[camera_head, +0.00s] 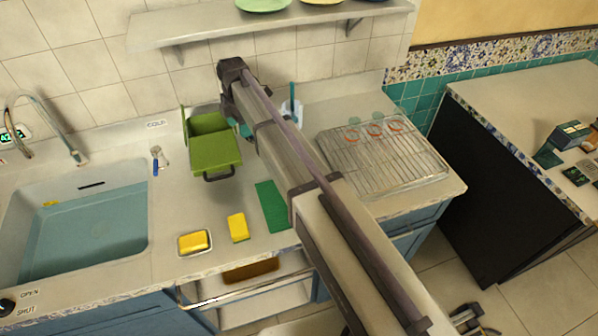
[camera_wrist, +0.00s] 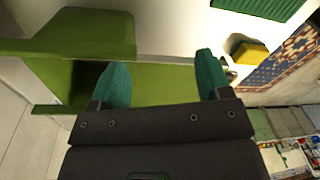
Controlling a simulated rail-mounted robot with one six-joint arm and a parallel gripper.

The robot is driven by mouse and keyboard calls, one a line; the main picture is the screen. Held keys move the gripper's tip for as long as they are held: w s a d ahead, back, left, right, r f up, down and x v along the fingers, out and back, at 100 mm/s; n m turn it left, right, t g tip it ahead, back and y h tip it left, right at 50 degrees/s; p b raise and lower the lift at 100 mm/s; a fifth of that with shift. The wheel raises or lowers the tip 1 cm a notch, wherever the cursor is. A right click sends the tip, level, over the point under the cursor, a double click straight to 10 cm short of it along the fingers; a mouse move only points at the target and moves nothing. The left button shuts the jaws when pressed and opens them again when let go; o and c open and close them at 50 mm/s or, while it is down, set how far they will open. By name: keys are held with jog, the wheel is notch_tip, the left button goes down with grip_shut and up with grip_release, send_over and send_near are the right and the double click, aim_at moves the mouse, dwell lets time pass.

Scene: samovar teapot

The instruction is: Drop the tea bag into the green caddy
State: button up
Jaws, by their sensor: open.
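The green caddy (camera_head: 215,153) stands on the counter right of the sink, with its lid raised and a dark handle at its front. In the wrist view the caddy (camera_wrist: 90,32) fills the left and middle, with a dark opening beside the left finger. My gripper (camera_wrist: 162,72) has two teal fingers spread apart over the caddy's green surfaces, with nothing visible between them. In the head view my gripper (camera_head: 246,130) is mostly hidden behind my arm, just right of the caddy. I cannot make out a tea bag in either view.
A yellow sponge (camera_head: 238,228), a dish with a yellow block (camera_head: 194,242) and a green mat (camera_head: 271,206) lie in front. A wire rack (camera_head: 382,160) stands to the right, the sink (camera_head: 85,232) to the left. A wall shelf (camera_head: 270,25) hangs above.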

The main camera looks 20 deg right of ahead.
jog(key=s+d+m, duration=0.4)
jog(key=s+m, duration=0.3)
jog(key=s, duration=0.2)
jog(key=s+d+m, duration=0.5)
jog(key=s+m, duration=0.3)
jog(key=s, duration=0.1)
jog(key=s+d+m+t, duration=0.1)
jog(key=s+d+m, duration=0.4)
jog(key=s, duration=0.5)
jog(key=m, duration=0.2)
jog(key=shift+m, duration=0.4)
